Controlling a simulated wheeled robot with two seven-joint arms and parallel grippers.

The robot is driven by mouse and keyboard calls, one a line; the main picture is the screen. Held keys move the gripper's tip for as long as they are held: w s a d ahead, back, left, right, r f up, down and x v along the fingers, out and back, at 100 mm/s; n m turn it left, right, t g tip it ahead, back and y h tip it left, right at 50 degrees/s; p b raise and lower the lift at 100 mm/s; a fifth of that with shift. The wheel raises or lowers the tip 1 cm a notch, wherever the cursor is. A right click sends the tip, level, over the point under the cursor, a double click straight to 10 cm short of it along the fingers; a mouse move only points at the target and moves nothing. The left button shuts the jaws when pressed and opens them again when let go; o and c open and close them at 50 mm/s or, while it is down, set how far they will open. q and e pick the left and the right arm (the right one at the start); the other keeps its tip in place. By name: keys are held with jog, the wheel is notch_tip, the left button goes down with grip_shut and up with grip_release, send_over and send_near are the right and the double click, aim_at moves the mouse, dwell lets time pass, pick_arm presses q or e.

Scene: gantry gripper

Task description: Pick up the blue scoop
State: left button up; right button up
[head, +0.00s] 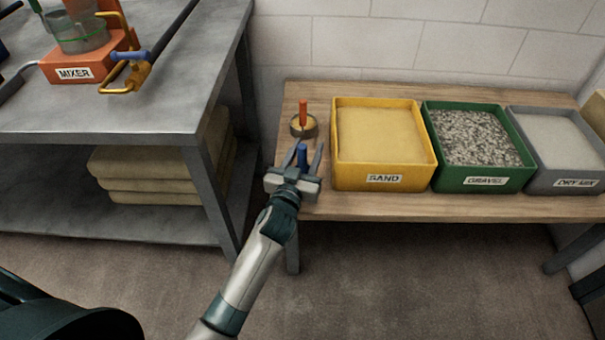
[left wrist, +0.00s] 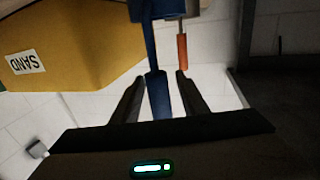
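The blue scoop (head: 302,153) is at the left end of the wooden bench, with its blue handle standing up. My left gripper (head: 304,160) is open, with one finger on each side of the handle. In the left wrist view the blue scoop (left wrist: 158,92) passes between the two fingers, and a gap shows on both sides. The scoop's lower part is mostly hidden by my gripper in the head view. My right gripper is not in view.
An orange-handled scoop (head: 303,113) stands just behind. The yellow sand bin (head: 385,180), green gravel bin (head: 480,184) and grey dry mix bin (head: 570,186) line the bench to the right. A grey metal table (head: 170,110) with an orange mixer (head: 90,62) stands at left.

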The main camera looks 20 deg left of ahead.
pick_arm(q)
jog(key=shift+c, duration=0.6)
grip_shut()
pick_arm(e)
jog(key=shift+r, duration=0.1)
pick_arm(q)
jog(key=shift+r, duration=0.1)
